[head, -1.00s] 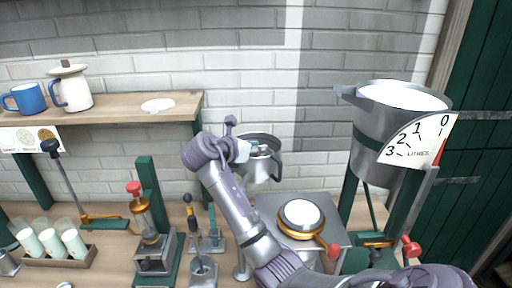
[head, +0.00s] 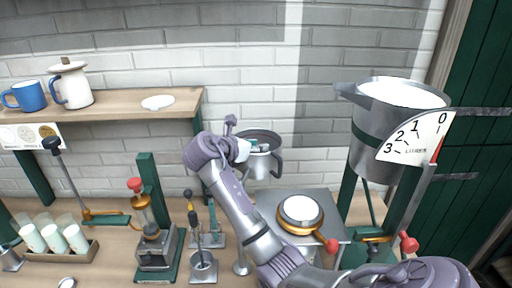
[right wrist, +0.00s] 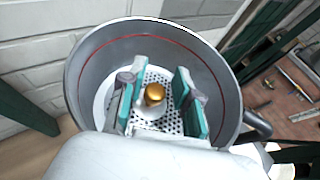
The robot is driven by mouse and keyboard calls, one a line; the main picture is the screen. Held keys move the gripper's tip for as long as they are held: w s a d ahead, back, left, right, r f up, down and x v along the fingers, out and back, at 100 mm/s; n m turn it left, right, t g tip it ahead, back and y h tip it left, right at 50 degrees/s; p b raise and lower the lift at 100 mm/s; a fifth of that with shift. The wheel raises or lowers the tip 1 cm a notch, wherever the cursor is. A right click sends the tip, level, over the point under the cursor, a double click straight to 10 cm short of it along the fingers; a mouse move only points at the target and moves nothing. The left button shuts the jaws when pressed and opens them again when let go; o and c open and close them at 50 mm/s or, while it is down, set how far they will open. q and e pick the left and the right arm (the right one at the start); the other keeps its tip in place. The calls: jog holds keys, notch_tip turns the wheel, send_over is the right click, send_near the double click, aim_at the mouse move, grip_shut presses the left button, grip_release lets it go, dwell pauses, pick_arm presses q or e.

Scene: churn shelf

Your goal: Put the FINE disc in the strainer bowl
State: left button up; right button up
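The strainer bowl (head: 263,162) is a grey metal bowl with a side handle, standing behind the bench's middle. In the right wrist view the bowl (right wrist: 225,75) has a red line around its inner wall. A pale perforated disc (right wrist: 171,122) with a gold knob (right wrist: 155,94) lies low inside it; no label on it is readable. My right gripper (right wrist: 160,98) reaches into the bowl, its teal-padded fingers apart on either side of the knob, with gaps showing. It also shows in the head view (head: 254,147). My left gripper is not in view.
A round white-topped pan (head: 300,209) sits on a metal stand in front. A large measuring bucket (head: 372,130) stands at right. Bench tools and glasses (head: 54,238) occupy the left.

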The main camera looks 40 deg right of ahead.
jog(key=shift+r+b, duration=0.1)
jog(key=shift+b, duration=0.4)
jog(key=v, duration=0.6)
jog(key=shift+w+a+r+b, duration=0.15)
jog(key=shift+w+b, duration=0.05)
jog(key=shift+b, duration=0.1)
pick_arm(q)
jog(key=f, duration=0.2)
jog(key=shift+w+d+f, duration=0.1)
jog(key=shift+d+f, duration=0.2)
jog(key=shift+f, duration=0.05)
pick_arm(e)
jog(key=v, duration=0.6)
jog(key=shift+s, duration=0.2)
jog(key=shift+r, duration=0.15)
